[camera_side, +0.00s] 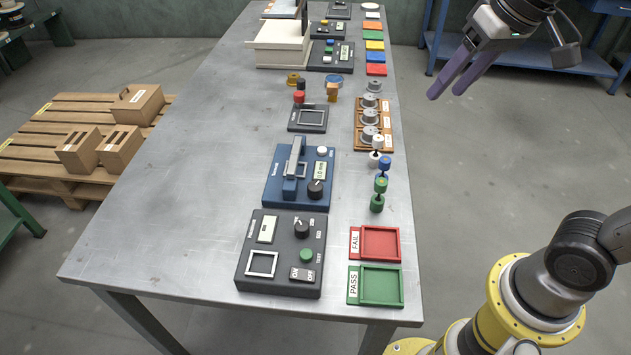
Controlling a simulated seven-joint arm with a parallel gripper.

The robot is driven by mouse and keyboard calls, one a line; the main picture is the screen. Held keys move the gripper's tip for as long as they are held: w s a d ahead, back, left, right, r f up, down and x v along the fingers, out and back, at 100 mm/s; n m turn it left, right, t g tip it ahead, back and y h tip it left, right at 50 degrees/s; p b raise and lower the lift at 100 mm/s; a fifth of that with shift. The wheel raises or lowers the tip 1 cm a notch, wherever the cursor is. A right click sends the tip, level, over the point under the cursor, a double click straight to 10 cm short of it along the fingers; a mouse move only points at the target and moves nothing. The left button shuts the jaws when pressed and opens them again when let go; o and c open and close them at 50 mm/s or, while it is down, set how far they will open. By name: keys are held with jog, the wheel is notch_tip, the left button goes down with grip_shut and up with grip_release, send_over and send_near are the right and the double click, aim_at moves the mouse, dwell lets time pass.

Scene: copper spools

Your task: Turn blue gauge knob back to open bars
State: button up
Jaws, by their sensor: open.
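The blue gauge (272,194) sits on the metal table, behind the dark grey test box. Its black knob (316,190) is at the front right of its top. A small display and a white button (322,151) are behind the knob. The upright blue-grey bars (296,166) stand on the left part of the gauge; whether they are apart or together is too small to tell. My gripper (446,94) is open and empty at the upper right, to the right of the table, well away from the gauge. Its two purple fingers point down and left.
The dark grey box (282,275) has a knob, a green button and an ON/OFF switch. Red FAIL (396,244) and green PASS (401,286) trays lie to its right. Several spools stand right of the gauge, some in a wooden rack (359,142). The table's left side (190,160) is clear.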

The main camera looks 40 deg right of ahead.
jog(key=w+a+g, duration=0.1)
jog(key=w+a, duration=0.2)
jog(key=w, duration=0.3)
jog(key=n+g, duration=0.1)
jog(key=g, duration=0.2)
send_over(315, 186)
notch_tip(315, 186, down, 13)
notch_tip(315, 186, down, 13)
jog(key=shift+d+f, duration=0.1)
grip_shut()
